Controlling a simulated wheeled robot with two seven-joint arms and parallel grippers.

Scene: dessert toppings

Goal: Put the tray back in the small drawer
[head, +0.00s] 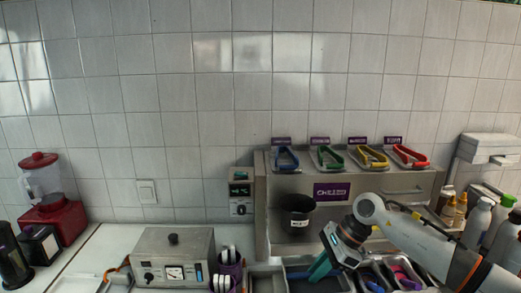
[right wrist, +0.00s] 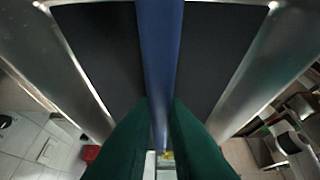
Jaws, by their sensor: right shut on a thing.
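My right gripper (head: 322,268), with green fingers, reaches down at the bottom of the head view over a dark grey tray (head: 297,270) in the counter. In the right wrist view the fingers (right wrist: 165,115) are shut on a long blue strip (right wrist: 160,45). The strip runs between two dark panels, with metal rims on the outer sides. It seems to be part of the tray, but I cannot tell for certain. The lower part of the tray is cut off by the frame. No small drawer can be picked out clearly. My left gripper is not in view.
A metal stand (head: 390,187) holds several coloured-handled tools. A black cup (head: 297,209) stands in front of it, left of my right arm. Bottles (head: 477,217) stand at right. A metal box (head: 173,257) and a red blender (head: 50,205) are at left.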

